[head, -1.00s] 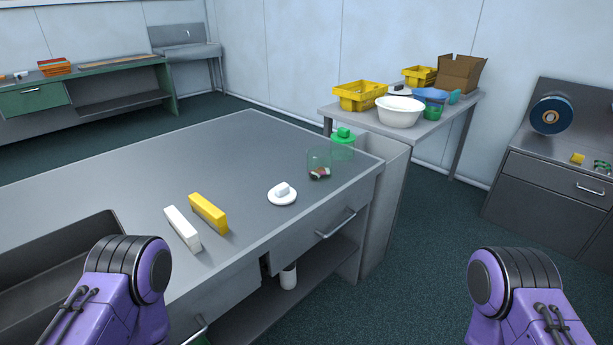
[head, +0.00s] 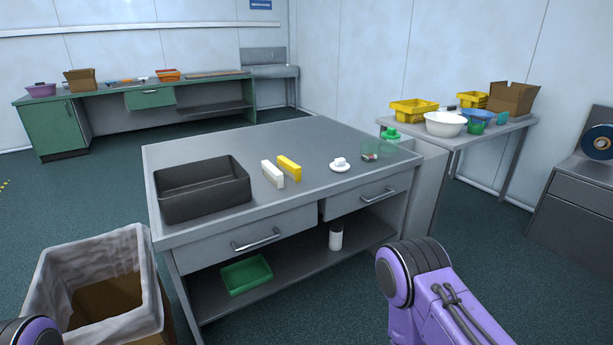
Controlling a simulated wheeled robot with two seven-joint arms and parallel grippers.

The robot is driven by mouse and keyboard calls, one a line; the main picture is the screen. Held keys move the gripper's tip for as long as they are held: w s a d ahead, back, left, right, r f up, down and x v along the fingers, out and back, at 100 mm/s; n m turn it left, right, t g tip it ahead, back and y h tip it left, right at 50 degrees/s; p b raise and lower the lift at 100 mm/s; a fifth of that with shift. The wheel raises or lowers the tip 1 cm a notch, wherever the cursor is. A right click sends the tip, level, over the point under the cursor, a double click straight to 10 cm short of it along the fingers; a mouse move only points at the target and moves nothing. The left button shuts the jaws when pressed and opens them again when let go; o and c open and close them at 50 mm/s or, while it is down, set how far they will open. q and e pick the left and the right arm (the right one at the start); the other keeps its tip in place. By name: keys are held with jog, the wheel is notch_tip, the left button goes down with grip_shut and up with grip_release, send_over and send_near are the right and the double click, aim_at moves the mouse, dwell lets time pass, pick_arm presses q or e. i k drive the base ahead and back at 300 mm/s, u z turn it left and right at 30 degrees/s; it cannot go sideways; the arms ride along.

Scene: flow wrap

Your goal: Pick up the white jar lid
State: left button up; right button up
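The white jar lid (head: 340,165) lies on the grey table (head: 310,205) near its front right part, with a white knob on top. A clear greenish jar (head: 371,149) with small dark and red bits inside stands to its right. Only purple and black links of my arms show, at the bottom left corner and the bottom right. Neither gripper is in the picture. Nothing touches the lid.
A white block (head: 272,174) and a yellow block (head: 289,168) lie left of the lid. A dark tray (head: 203,187) sits at the table's left. A lined bin (head: 58,262) stands at the left front. A side table (head: 462,138) holds bowls and crates.

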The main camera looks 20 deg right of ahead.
aim_at(340, 163)
jog(key=z, duration=0.65)
jog(key=i, duration=0.5)
jog(key=z, duration=0.75)
jog(key=i, duration=1.5)
jog(key=u, duration=0.75)
